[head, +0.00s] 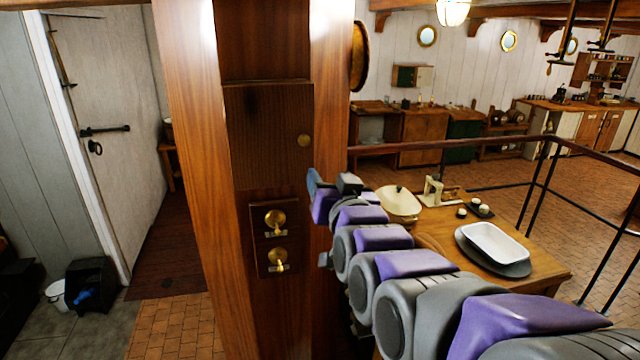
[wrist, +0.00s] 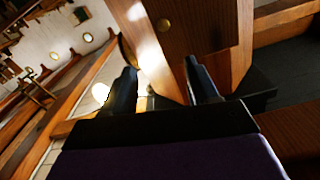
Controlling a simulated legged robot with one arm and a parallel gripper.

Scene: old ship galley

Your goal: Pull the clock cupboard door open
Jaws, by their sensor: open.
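The clock cupboard door (head: 268,135) is a dark wooden panel on the tall wooden post, and it looks shut. My gripper (head: 318,186) is to the right of the post, a little lower than the knob, seen partly from behind. In the wrist view my gripper (wrist: 160,76) has its two dark fingers spread, with nothing held between them.
A wooden table (head: 545,272) with a white basin (head: 495,243) and dishes stands beyond my arm. A dark railing (head: 450,143) runs behind it. A white plank door (head: 105,130) is at the left.

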